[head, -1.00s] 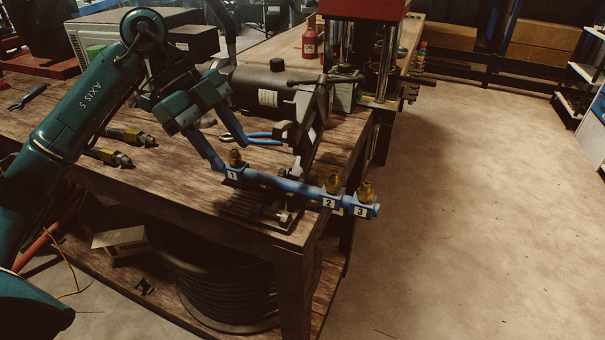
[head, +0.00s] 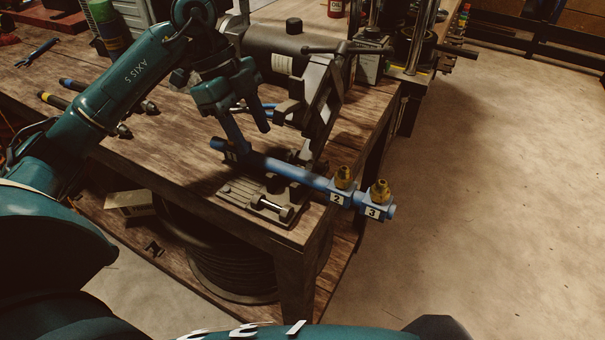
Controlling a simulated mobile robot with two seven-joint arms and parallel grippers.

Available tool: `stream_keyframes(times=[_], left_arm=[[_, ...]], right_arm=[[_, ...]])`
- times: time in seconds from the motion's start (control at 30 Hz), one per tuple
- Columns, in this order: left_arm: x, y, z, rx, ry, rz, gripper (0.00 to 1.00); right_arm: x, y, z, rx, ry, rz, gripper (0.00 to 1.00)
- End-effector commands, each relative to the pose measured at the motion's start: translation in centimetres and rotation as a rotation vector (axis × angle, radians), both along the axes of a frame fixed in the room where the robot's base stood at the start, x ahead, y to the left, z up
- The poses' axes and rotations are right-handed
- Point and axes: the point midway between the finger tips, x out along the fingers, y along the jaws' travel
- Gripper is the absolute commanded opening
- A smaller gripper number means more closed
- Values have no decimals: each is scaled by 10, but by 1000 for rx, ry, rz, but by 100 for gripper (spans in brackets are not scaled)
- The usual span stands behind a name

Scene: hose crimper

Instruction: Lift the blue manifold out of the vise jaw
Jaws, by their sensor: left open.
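The blue manifold (head: 295,172) is a long bar lying slantwise at the bench corner, its right end jutting past the edge. Brass fittings stand on blocks 2 (head: 343,178) and 3 (head: 379,191). Label 1 shows partly at the left end, and its fitting is hidden behind my finger. The bar crosses the grey vise (head: 258,203); where the jaw meets the bar is partly hidden. My left gripper (head: 252,140) is open above the manifold's left end. One fingertip overlaps block 1 in the picture; I cannot tell if it touches. My right gripper is not in view.
A dark cylindrical motor (head: 280,45) and an upright tilted metal lever stand behind the manifold. Hose fittings (head: 65,100) and blue-handled pliers (head: 38,52) lie on the bench at left. The floor to the right of the bench is clear.

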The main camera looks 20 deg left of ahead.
Motion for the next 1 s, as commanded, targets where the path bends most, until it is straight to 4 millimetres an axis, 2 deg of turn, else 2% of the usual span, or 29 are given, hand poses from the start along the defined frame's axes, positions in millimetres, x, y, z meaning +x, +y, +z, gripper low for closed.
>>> stream_keyframes(times=[0.33,0.63,1.0], left_arm=[[-5,-19,-41,-1,2,-2,48],[-5,-21,-47,1,-1,-1,48],[-5,-20,-46,1,0,-1,19]], right_arm=[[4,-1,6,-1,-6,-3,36],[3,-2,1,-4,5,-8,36],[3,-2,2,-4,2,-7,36]])
